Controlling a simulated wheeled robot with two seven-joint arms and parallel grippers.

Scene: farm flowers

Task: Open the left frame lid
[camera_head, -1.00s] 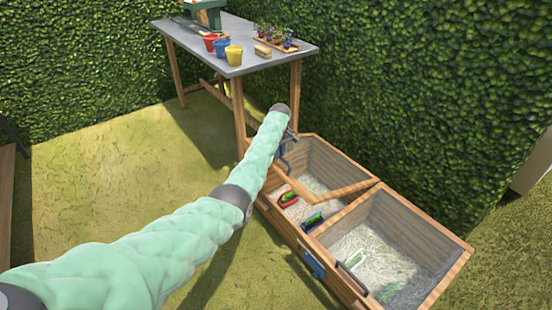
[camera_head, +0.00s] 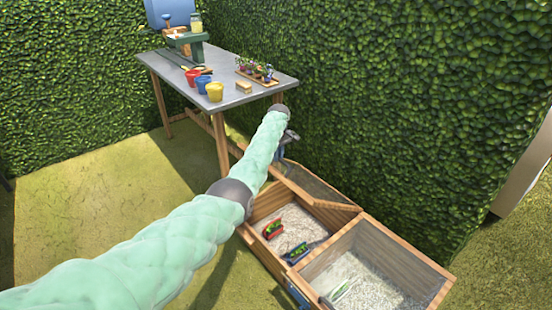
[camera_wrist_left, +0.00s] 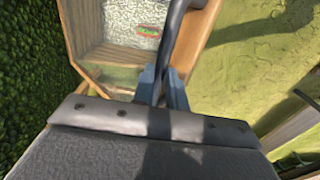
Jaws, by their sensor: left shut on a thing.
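The left frame lid (camera_head: 328,204) is a wood-edged, clear panel, raised at a tilt over the left compartment of the wooden planter frame (camera_head: 262,255). My left gripper (camera_head: 284,163) is at the lid, beyond the end of my green-sleeved arm. In the left wrist view my left gripper (camera_wrist_left: 160,90) is shut on the dark curved handle (camera_wrist_left: 173,40), beside the lid's wooden edge (camera_wrist_left: 205,35). The arm hides part of the lid in the head view. My right gripper is not in view.
A red item (camera_head: 272,229) and a dark green item (camera_head: 300,252) sit in the left compartment. The right compartment (camera_head: 400,240) adjoins it. A grey table (camera_head: 190,82) with pots stands behind. A hedge (camera_head: 420,100) closes the right side. Grass is clear at left.

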